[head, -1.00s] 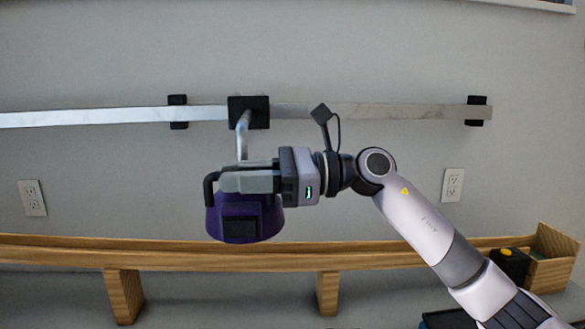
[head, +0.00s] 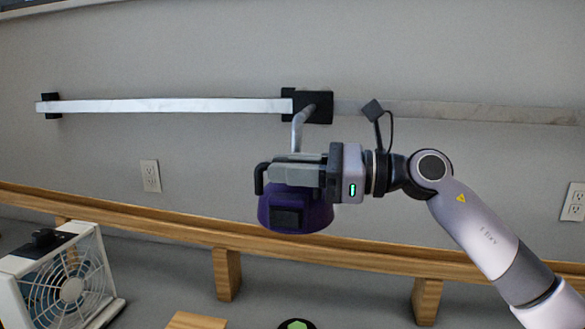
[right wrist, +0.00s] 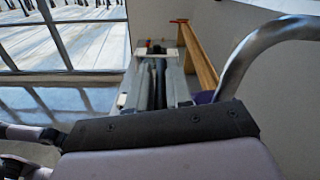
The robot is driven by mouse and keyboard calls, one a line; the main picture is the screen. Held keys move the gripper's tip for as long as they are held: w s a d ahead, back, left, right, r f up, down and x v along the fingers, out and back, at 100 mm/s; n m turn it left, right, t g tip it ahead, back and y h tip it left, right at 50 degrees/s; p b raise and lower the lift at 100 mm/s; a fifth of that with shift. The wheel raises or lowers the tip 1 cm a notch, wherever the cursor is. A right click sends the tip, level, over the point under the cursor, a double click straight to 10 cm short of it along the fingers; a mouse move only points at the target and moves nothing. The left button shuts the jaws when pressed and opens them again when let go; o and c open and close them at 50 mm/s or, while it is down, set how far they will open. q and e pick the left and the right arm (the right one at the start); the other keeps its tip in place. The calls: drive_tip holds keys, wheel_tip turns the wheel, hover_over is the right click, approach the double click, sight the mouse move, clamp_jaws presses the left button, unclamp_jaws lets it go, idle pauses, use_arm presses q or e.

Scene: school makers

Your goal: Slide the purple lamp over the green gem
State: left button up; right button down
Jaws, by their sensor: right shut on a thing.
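The purple lamp (head: 290,217) hangs by a bent metal arm (head: 299,132) from a black carriage (head: 317,105) on the wall rail. My right gripper (head: 282,173) comes from the right and is shut on the lamp at its top. A sliver of purple and the metal arm (right wrist: 236,62) show in the right wrist view, where the grip itself is hard to make out. The green gem (head: 297,324) sits on a dark base at the bottom edge of the head view, partly cut off. It is below the lamp in the picture. My left gripper is not in view.
The metal rail (head: 170,106) runs along the wall, with a black end bracket (head: 48,105) at left. A wooden ledge (head: 150,222) runs below. A white fan (head: 66,280) stands at lower left. The rail left of the carriage looks clear.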

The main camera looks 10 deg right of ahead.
drive_tip(key=shift+w+d+r, duration=0.15)
drive_tip(key=shift+d+r, duration=0.05)
drive_tip(key=shift+r, duration=0.15)
drive_tip(key=c, duration=1.2)
unclamp_jaws()
drive_tip(key=shift+o, duration=0.4)
drive_tip(key=shift+f, duration=0.2)
drive_tip(key=shift+d+f, duration=0.1)
drive_tip(key=shift+d, duration=0.2)
drive_tip(key=b+v, duration=0.2)
drive_tip(key=v, duration=0.4)
drive_tip(key=shift+s+d, duration=0.25)
